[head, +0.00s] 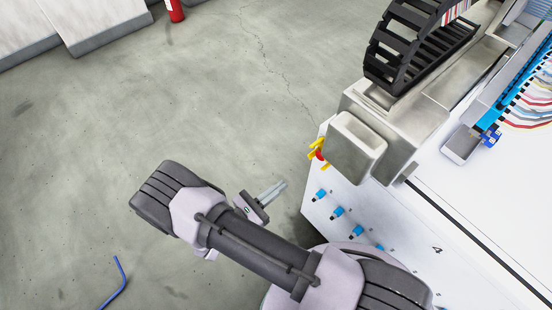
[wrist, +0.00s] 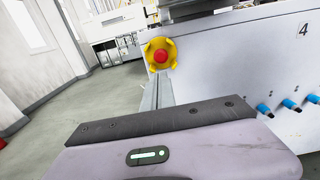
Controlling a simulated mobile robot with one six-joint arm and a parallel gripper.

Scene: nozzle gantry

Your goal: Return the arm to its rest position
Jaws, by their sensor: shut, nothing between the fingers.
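My gripper (head: 272,192) shows in the head view at the end of my bent arm, over open floor to the left of the white machine (head: 320,212). Its two fingers are together with nothing between them. In the wrist view the shut fingers (wrist: 157,92) point ahead, below a red emergency button with a yellow guard (wrist: 161,54) on the machine's side. The gripper is apart from the machine in the head view. The same yellow and red button (head: 318,152) shows there at the machine's upper left corner, partly hidden by a metal box.
Several blue fittings (head: 337,212) stick out of the machine's face near my arm. A black cable chain (head: 420,50) stands on top. A blue bent rod (head: 117,284) lies on the floor at lower left. A red cylinder (head: 175,10) stands by the far wall. Floor at left is mostly clear.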

